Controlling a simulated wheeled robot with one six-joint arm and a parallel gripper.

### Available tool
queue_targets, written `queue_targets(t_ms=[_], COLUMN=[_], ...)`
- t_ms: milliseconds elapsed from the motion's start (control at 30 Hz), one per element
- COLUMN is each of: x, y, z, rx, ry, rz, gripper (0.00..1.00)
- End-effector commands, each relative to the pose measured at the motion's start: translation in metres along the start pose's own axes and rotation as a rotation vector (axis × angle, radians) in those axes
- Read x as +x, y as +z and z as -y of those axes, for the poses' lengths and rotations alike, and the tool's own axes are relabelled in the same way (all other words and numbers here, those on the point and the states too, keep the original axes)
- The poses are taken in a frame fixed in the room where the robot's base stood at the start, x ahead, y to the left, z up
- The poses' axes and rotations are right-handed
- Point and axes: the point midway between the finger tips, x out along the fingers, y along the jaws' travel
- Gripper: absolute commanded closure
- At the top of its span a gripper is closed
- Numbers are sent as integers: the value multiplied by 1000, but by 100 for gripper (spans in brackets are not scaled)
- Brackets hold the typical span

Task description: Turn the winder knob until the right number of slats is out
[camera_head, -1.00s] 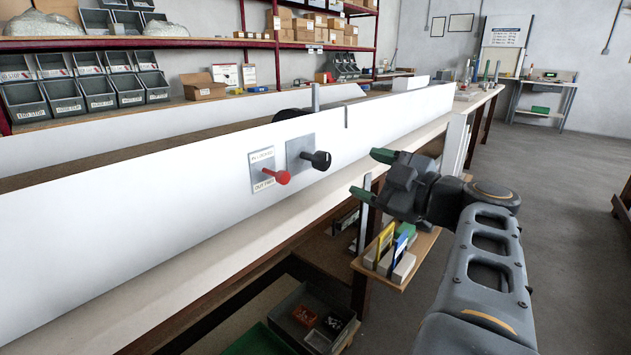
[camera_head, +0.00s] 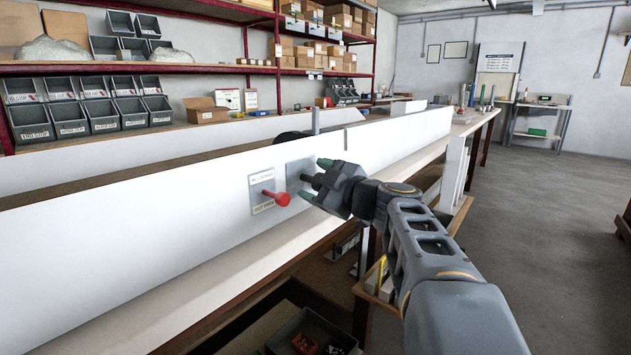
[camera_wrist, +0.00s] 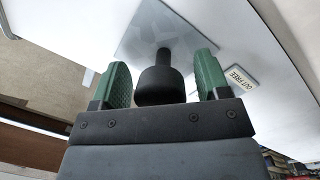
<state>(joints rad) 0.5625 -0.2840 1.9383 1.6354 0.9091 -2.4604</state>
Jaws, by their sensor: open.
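The black winder knob (camera_wrist: 160,82) sits on a short shaft out of a grey plate (camera_wrist: 186,32) on the white panel. In the wrist view it stands between the two green fingertips of my gripper (camera_wrist: 160,82), with a gap visible on either side. My gripper is open. In the head view my gripper (camera_head: 312,178) is at the grey plate (camera_head: 298,170) and mostly covers the knob. A red-handled lever (camera_head: 277,197) sits left of it on a labelled plate (camera_head: 262,181). In the wrist view a label reading "OUT FREE" (camera_wrist: 240,77) shows. No slats can be made out.
The long white panel (camera_head: 130,232) runs along the bench with a pale ledge (camera_head: 190,285) below it. Grey bins (camera_head: 70,120) and boxes stand on shelves behind. A low shelf (camera_head: 375,295) lies under my arm. The floor (camera_head: 540,220) at right is clear.

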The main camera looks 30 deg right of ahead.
Motion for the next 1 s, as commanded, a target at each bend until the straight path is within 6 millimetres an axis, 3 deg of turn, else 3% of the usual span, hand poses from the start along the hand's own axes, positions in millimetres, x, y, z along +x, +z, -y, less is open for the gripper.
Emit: queue_targets(t_ms=[400,900,1000], x=[6,5,5], y=[0,0,0], z=[0,0,0], rx=[0,0,1], ry=[0,0,0], rz=[-1,-1,-1], gripper=[31,78,80])
